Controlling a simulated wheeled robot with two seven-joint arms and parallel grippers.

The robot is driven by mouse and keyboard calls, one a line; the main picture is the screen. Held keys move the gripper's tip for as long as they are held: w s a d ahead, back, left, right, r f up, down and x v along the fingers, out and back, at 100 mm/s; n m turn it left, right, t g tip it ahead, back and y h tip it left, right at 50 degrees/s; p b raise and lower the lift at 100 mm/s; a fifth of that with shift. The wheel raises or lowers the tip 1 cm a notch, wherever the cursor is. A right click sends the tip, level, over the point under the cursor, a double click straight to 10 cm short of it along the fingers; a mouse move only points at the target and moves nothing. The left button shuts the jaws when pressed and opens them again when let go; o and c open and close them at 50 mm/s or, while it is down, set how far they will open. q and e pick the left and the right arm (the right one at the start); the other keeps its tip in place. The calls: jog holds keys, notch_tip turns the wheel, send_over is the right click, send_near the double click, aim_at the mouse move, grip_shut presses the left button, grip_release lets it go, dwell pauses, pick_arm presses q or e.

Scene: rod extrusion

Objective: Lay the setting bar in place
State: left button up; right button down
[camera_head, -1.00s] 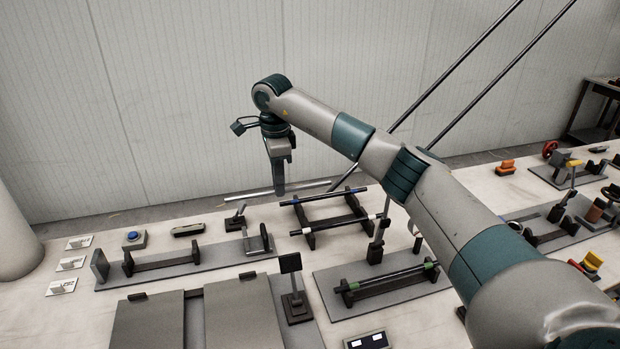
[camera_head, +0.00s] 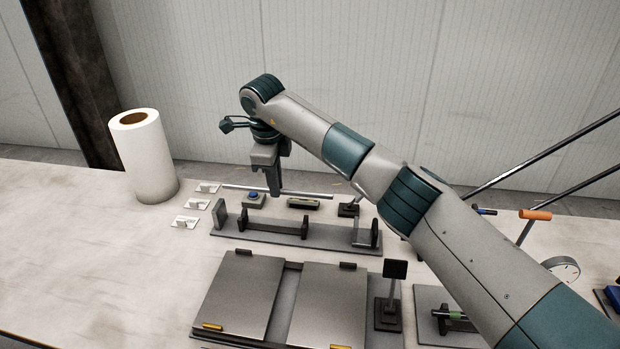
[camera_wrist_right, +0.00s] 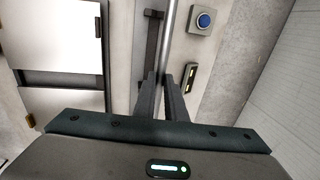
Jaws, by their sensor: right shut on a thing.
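The setting bar is a thin, bright metal rod (camera_head: 310,195), held level in the head view. My right gripper (camera_head: 275,190) points down and is shut on it near its middle. In the right wrist view the bar (camera_wrist_right: 167,45) runs up and away from between the two fingers (camera_wrist_right: 163,98). In the head view the bar shows just beyond a long grey fixture (camera_head: 240,234), which carries an end plate (camera_head: 220,215), a dark cradle (camera_head: 273,226) and an upright at its right. The bar seems above the bench; its exact height is unclear. My left gripper is not in view.
A blue button box (camera_head: 254,200) and a small dark device (camera_head: 303,204) lie behind the fixture. Two grey panels (camera_head: 240,290) lie in front, beside a dark upright stand (camera_head: 389,290). A white roll (camera_head: 143,160) stands at left.

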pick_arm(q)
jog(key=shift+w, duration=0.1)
pick_arm(e)
jog(key=shift+s+a, duration=0.1)
jog(key=shift+a, duration=0.5)
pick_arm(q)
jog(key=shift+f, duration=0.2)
